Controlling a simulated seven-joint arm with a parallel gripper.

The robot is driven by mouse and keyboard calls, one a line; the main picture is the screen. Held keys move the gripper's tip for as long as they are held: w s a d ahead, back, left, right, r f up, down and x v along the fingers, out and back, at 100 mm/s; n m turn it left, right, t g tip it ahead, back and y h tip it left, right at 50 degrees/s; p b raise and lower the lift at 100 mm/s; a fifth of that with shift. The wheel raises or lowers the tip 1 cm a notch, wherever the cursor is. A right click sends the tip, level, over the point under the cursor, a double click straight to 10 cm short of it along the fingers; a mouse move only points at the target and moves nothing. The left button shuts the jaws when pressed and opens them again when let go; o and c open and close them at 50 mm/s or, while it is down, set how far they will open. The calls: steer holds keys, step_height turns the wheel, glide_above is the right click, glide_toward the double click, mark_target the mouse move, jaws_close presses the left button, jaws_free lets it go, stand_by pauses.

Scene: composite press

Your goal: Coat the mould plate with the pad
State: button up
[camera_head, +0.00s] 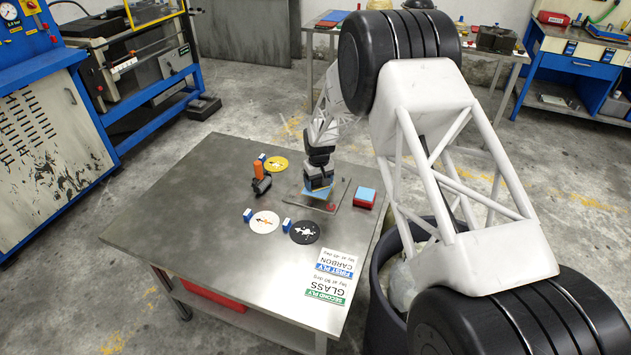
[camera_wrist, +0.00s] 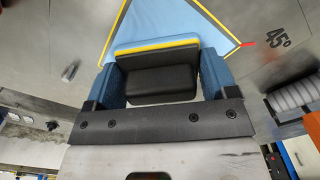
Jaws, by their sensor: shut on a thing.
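My gripper (camera_head: 319,180) is over the mould plate (camera_head: 342,190) on the metal table. In the wrist view its two blue fingers (camera_wrist: 157,78) are shut on the pad (camera_wrist: 155,82), a black block with a yellow strip along its far edge. Beyond the pad, a light blue patch with yellow edges (camera_wrist: 150,18) lies on the grey plate (camera_wrist: 255,35), which bears a "45°" mark and a small red mark. I cannot tell whether the pad touches the plate; its underside is hidden.
A red box with a light blue top (camera_head: 365,197) stands right of the plate. An orange-handled tool (camera_head: 261,178) stands left of it. Yellow (camera_head: 277,164), white (camera_head: 264,223) and black discs (camera_head: 304,232) lie nearby. A dark bin (camera_head: 375,290) stands beside the table. The table's left is clear.

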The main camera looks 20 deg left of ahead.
mark_target(328, 192)
steer(key=shift+d, duration=0.75)
steer(key=shift+d, duration=0.1)
steer(key=shift+d, duration=1.35)
steer(key=shift+s+f, duration=0.1)
steer(key=shift+s, duration=0.05)
steer(key=shift+s, duration=0.65)
steer(key=shift+a, duration=0.1)
steer(key=shift+a, duration=1.35)
steer(key=shift+a+f, duration=0.1)
